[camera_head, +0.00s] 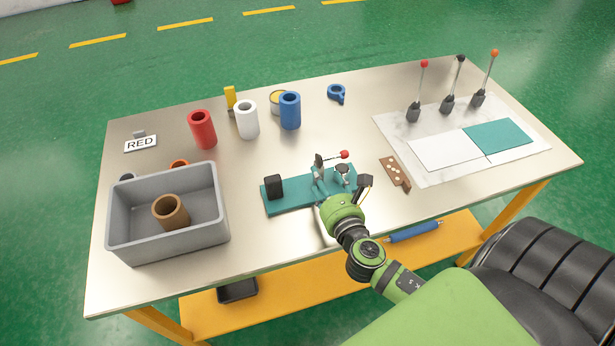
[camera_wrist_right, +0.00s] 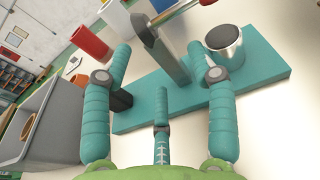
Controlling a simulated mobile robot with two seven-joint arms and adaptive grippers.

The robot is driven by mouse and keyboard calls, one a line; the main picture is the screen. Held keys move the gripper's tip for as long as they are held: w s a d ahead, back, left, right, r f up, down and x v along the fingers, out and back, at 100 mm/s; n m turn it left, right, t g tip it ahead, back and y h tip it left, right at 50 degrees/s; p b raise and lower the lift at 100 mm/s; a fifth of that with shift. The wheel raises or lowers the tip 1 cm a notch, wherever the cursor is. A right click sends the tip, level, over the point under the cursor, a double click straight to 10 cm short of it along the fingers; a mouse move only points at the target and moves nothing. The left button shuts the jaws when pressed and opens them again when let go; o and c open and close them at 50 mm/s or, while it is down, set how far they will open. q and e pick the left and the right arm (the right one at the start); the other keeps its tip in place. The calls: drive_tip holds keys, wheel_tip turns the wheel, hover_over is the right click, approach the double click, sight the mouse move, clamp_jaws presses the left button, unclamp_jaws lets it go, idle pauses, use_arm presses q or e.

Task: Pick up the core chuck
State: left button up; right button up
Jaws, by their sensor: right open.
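A teal fixture plate (camera_head: 300,195) lies near the front middle of the table. On it stand a black block (camera_head: 274,187), a grey upright with a red-knobbed lever (camera_head: 319,166) and a short metal cylinder (camera_head: 342,172). The cylinder, grey with a dark top in the right wrist view (camera_wrist_right: 224,42), looks most like the core chuck, though I cannot be sure. My right gripper (camera_head: 342,192) is at the plate's front edge. Its teal fingers are spread open and empty in the right wrist view (camera_wrist_right: 160,68), with the upright between them and the cylinder beyond the right finger. My left gripper is not in view.
A grey bin (camera_head: 128,233) holding a brown tube (camera_head: 171,211) stands at the left. Red (camera_head: 202,130), white (camera_head: 246,120) and blue (camera_head: 290,111) tubes stand behind the fixture. A brown strip (camera_head: 393,171) and a marble board with levers (camera_head: 395,140) are to the right.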

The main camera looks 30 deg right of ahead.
sight(313, 178)
drive_tip(key=x, duration=0.2)
drive_tip(key=shift+w+f, duration=0.2)
drive_tip(key=shift+w, duration=0.2)
drive_tip(key=shift+p+x, duration=0.35)
drive_tip(key=shift+x, duration=0.7)
drive_tip(key=shift+f, duration=0.2)
clamp_jaws()
drive_tip(key=shift+r, duration=0.15)
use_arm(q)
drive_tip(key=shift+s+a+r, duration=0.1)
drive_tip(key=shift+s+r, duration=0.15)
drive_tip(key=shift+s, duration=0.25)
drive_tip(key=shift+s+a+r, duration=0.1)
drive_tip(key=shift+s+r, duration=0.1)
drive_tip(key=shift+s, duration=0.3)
use_arm(e)
drive_tip(key=shift+r, duration=0.1)
